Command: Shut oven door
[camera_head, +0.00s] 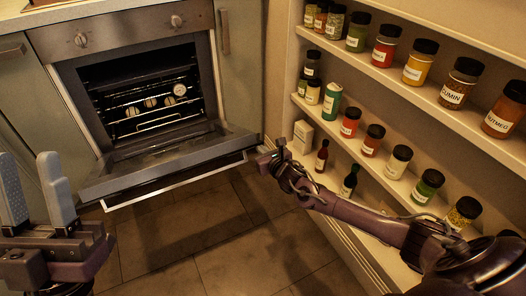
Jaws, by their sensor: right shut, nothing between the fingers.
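The oven (68,75) stands at the upper left with its cavity showing. Its door (170,164) is open, folded down and outward from the bottom edge, with a light metal strip along its front edge. My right gripper (266,157) is shut and empty at the right front corner of the door; I cannot tell whether it touches the door. My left gripper (28,162) is open and empty at the lower left, in front of and left of the door.
A shelf unit (390,81) with several labelled spice jars fills the right side, close to my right arm. Inside the oven are a wire rack (150,112) and several small round items. Tiled floor (200,240) in front of the door is clear.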

